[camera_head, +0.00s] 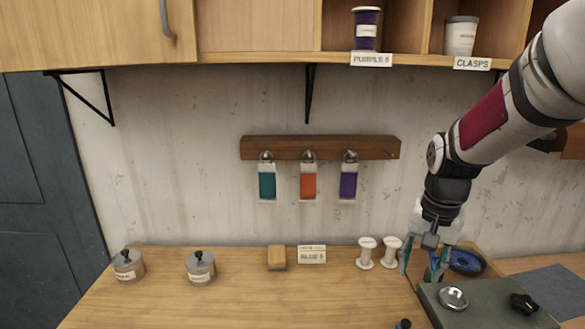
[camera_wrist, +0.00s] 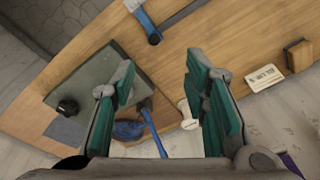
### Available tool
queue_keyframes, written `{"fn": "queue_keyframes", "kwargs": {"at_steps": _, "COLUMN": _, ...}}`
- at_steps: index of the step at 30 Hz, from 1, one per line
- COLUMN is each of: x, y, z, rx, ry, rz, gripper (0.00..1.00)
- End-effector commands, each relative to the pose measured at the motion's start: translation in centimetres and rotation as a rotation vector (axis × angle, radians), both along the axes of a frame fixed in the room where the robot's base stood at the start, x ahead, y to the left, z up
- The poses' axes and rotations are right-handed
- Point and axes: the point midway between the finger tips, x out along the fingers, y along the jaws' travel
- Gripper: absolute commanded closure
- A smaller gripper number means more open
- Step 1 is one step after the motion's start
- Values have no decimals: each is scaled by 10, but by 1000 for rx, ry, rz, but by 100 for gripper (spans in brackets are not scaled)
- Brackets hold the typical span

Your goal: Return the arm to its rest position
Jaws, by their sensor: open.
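My arm reaches down from the upper right in the head view. My gripper (camera_head: 422,265) hangs over the right part of the wooden workbench (camera_head: 220,300), near two white spools (camera_head: 366,253). In the wrist view my gripper (camera_wrist: 157,85) has its two green-padded fingers spread wide, with nothing held between them. Below the fingers lie a dark green board (camera_wrist: 100,75), a blue-handled tool (camera_wrist: 152,125) and the bench top. The fingers partly hide the spools and the blue-handled tool.
Two lidded pots (camera_head: 201,268), a wooden block (camera_head: 277,257) and a label card (camera_head: 312,254) stand on the bench. A rail (camera_head: 320,147) with three coloured tags hangs on the wall. Shelves (camera_head: 290,57) overhang above, near my arm. The bench's front middle is clear.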

Motion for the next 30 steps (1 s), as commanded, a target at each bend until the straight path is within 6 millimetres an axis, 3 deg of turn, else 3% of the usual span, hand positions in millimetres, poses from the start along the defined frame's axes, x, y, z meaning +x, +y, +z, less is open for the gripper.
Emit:
{"fn": "queue_keyframes", "kwargs": {"at_steps": 1, "x": -12, "y": 7, "z": 18, "rx": -8, "ry": -30, "rz": 39, "gripper": 59}}
{"fn": "queue_keyframes", "kwargs": {"at_steps": 6, "x": -53, "y": 28, "z": 61, "rx": -33, "ry": -109, "rz": 169, "gripper": 59}}
{"fn": "queue_keyframes", "kwargs": {"at_steps": 13, "x": -116, "y": 51, "z": 98, "rx": -81, "ry": -214, "rz": 342, "gripper": 59}}
{"fn": "queue_keyframes", "kwargs": {"at_steps": 21, "x": -181, "y": 68, "z": 112, "rx": -143, "ry": -321, "rz": 517, "gripper": 59}}
{"fn": "queue_keyframes", "kwargs": {"at_steps": 30, "x": -204, "y": 72, "z": 111, "rx": -171, "ry": -359, "rz": 583, "gripper": 59}}
